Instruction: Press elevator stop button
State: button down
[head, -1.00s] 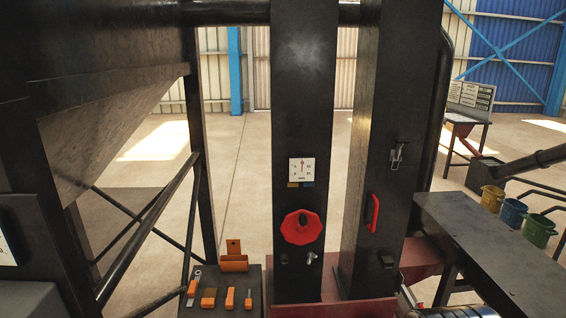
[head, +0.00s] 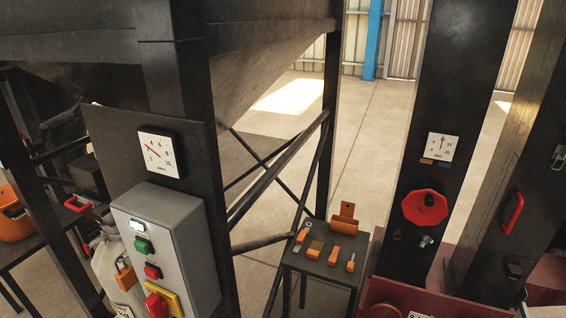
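A grey control box (head: 195,255) stands at the lower left on a dark post. Its front carries a white lamp or label (head: 138,226) at the top, a green button (head: 143,245) below it, and a small red button (head: 152,271) under that. Lowest is a larger red knob (head: 156,304) on a yellow plate (head: 174,299), near the bottom edge. I cannot read any labels that tell which button is the elevator stop. My gripper is not in view, and nothing covers the small red button.
A dial gauge (head: 158,152) sits above the box. An orange padlock-like item (head: 125,276) hangs at its left side. A small table (head: 320,270) with orange-handled tools stands to the right. Farther right, a dark column (head: 415,150) carries a red handwheel (head: 425,208).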

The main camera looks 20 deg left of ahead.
aim_at(150, 272)
jog(key=u, duration=2)
